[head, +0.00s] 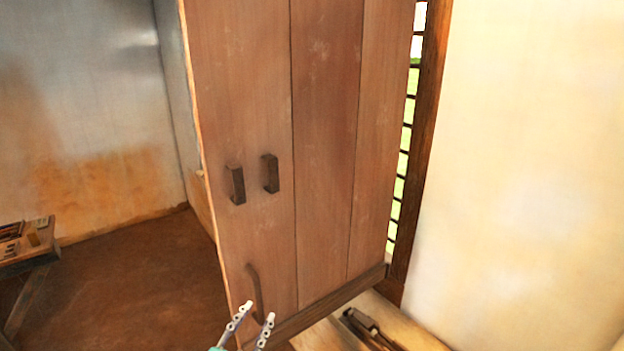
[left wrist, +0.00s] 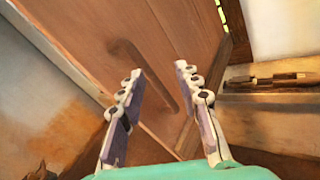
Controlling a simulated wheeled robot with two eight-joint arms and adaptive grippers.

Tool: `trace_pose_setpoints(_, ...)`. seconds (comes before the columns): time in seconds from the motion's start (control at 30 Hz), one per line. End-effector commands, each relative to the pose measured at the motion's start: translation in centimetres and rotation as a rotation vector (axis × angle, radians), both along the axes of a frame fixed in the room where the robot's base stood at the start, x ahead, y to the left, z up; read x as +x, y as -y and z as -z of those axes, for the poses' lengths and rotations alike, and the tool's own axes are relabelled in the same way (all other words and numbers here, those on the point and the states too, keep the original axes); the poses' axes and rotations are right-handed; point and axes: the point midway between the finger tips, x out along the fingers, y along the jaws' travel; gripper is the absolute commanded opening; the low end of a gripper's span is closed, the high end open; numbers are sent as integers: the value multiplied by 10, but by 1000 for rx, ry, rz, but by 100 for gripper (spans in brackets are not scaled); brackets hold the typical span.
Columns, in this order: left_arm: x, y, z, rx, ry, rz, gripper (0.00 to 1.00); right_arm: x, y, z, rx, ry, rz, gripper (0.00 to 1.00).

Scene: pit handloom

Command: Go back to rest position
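My left gripper (head: 256,313) is low in the head view, in front of the bottom of a brown wooden door (head: 325,120). Its two fingers stand apart with nothing between them. In the left wrist view the same open fingers (left wrist: 158,75) point at the door's long curved handle (left wrist: 150,75), which shows between and beyond them. The handle (head: 254,290) also shows in the head view, just above the fingertips. I cannot tell from these views how far the fingers are from it. My right gripper is not in view.
Two small dark block handles (head: 237,185) sit higher on the door. A barred window (head: 403,150) and a pale wall (head: 530,170) are at right. A wooden ledge with a dark tool (head: 362,324) is below the door. A wooden bench (head: 28,245) stands at left; brown floor between is clear.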

Motion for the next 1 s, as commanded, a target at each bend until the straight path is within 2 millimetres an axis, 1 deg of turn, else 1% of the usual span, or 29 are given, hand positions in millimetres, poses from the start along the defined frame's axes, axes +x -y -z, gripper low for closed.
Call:
trace_pose_setpoints(0.03, -3, 12, 7, 190, 5, 59, 34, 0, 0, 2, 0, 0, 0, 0)
trace_pose_setpoints(0.07, -5, 19, 12, 329, 8, 104, 34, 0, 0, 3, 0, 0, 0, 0)
trace_pose_setpoints(0.1, -10, 28, 21, 528, 15, 172, 34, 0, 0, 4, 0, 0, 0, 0)
trace_pose_setpoints(0.17, -18, 38, 38, 840, 28, 288, 34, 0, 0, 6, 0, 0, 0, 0)
trace_pose_setpoints(0.2, -26, 40, 49, 1043, 36, 372, 34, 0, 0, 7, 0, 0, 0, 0)
trace_pose_setpoints(0.23, -32, 40, 58, 1193, 43, 440, 34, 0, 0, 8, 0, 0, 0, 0)
trace_pose_setpoints(0.27, -38, 39, 66, 1337, 49, 510, 34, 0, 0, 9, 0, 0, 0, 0)
trace_pose_setpoints(0.3, -47, 34, 77, 1520, 58, 603, 34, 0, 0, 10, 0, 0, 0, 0)
trace_pose_setpoints(0.37, -61, 23, 90, 1765, 68, 748, 34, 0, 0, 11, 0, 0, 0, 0)
trace_pose_setpoints(0.4, -70, 14, 97, 1907, 73, 841, 34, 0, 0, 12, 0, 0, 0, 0)
trace_pose_setpoints(0.5, -88, -9, 106, 2175, 80, 1049, 34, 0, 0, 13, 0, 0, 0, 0)
trace_pose_setpoints(0.6, -100, -26, 109, 2330, 82, 1193, 34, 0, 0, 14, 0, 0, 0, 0)
trace_pose_setpoints(0.7, -106, -35, 109, 2398, 82, 1262, 34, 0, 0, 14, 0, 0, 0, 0)
trace_pose_setpoints(1.0, -106, -36, 109, 2409, 83, 1272, 34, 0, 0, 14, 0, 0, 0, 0)
